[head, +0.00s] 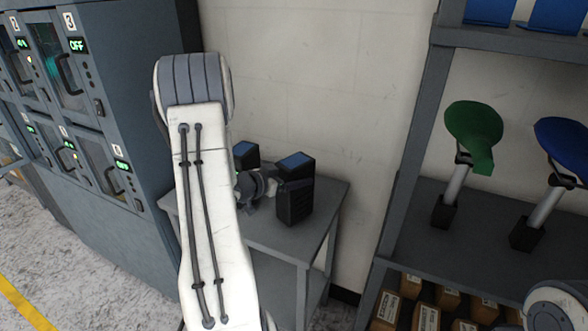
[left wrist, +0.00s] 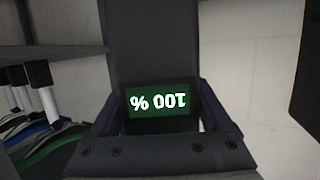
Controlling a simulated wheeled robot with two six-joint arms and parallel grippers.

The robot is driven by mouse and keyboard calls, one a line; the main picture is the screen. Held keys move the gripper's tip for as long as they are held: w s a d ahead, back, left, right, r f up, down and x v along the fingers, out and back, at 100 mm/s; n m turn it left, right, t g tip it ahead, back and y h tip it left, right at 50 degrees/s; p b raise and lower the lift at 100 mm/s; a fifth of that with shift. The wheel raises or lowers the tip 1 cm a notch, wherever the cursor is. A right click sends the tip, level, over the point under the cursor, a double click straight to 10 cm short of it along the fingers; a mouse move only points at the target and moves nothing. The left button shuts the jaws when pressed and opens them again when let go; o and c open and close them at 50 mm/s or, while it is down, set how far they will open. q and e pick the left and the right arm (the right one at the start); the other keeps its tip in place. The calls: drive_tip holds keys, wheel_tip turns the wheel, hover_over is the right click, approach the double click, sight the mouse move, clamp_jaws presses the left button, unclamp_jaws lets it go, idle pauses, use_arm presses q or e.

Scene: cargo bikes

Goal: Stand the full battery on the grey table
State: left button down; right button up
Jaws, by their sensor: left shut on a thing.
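My left gripper (head: 278,188) is shut on the full battery (head: 295,203), a dark upright block with a blue top. In the left wrist view the battery (left wrist: 150,45) sits between the jaws, and its green display (left wrist: 158,101) reads 100 %, upside down in the picture. In the head view the battery is over the grey table (head: 262,232), near its right side. I cannot tell whether its base touches the tabletop. My right gripper is not in view.
Another dark block with a blue top (head: 245,153) stands at the table's back left, partly hidden by my left arm. A charging cabinet (head: 125,150) is on the left. A shelf rack (head: 405,160) on the right holds a green saddle (head: 474,130) and a blue saddle (head: 563,140).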

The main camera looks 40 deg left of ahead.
use_arm(q)
drive_tip(key=shift+f, duration=0.1)
idle(0.3)
unclamp_jaws()
drive_tip(key=shift+f, duration=0.15)
drive_tip(key=shift+s+r, duration=0.1)
drive_tip(key=shift+r, duration=0.1)
drive_tip(key=v, duration=1.2)
drive_tip(key=shift+a, duration=0.1)
